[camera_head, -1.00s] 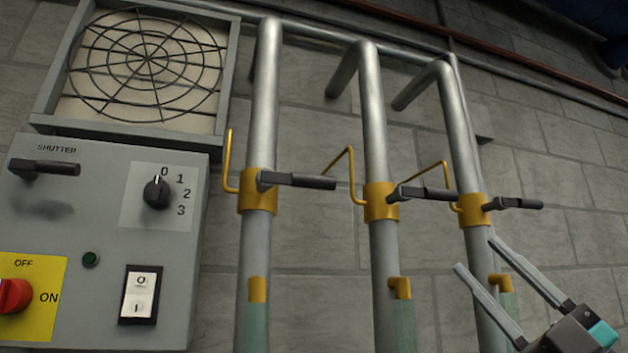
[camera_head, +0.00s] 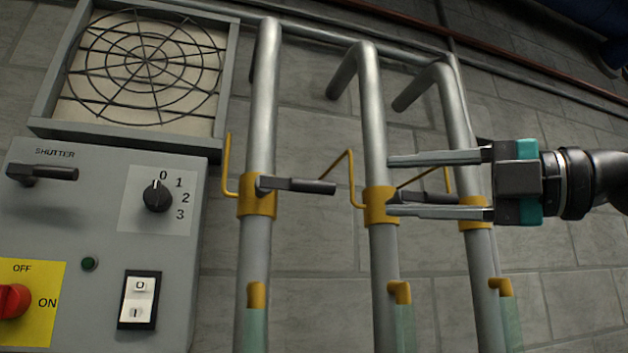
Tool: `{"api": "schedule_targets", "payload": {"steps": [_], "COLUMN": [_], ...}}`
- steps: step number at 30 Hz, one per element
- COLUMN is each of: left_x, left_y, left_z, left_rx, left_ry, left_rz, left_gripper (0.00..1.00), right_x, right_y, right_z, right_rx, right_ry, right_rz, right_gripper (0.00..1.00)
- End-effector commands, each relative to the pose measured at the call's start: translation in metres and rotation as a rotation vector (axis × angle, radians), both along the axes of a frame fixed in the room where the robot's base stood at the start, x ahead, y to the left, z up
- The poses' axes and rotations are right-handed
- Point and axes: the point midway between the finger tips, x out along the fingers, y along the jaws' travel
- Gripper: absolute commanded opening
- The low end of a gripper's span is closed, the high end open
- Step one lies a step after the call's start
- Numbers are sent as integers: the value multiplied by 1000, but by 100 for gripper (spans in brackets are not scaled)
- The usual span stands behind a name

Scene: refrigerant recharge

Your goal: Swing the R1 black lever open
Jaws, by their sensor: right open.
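Three grey pipes carry yellow valve collars with black levers, and no R1 label is readable. The left lever (camera_head: 297,186) points right from its collar (camera_head: 257,195). The middle lever (camera_head: 425,197) points right from its collar (camera_head: 380,206) and shows between the fingers of my right gripper (camera_head: 391,186). That gripper is open, with its fingers pointing left and their tips beside the middle pipe. I cannot tell whether it touches the lever. The right collar (camera_head: 474,214) is partly covered, and its lever is hidden behind my gripper. My left gripper is not in view.
A grey control panel (camera_head: 105,215) with a shutter handle (camera_head: 42,173), a dial (camera_head: 158,196) and switches stands at the left. A fan grille (camera_head: 146,65) is above it. Bent yellow rods (camera_head: 228,165) rise beside the collars. The block wall is behind.

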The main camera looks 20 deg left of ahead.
Motion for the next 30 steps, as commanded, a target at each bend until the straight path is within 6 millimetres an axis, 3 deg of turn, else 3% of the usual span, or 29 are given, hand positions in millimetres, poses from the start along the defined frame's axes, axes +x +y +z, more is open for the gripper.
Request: {"api": "schedule_targets", "payload": {"steps": [9,15,21,30], "left_x": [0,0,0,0], "left_y": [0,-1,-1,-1], "left_z": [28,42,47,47], "left_rx": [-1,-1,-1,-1], "left_ry": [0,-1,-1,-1], "left_rz": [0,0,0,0], "left_gripper": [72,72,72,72], "right_x": [11,18,21,22], "right_y": [70,103,118,120], "right_z": [13,18,18,17], "right_rx": [1,2,2,2], "right_ry": [1,0,-1,-1], "right_rz": [7,4,2,1], "right_gripper": [53,53,53,53]}}
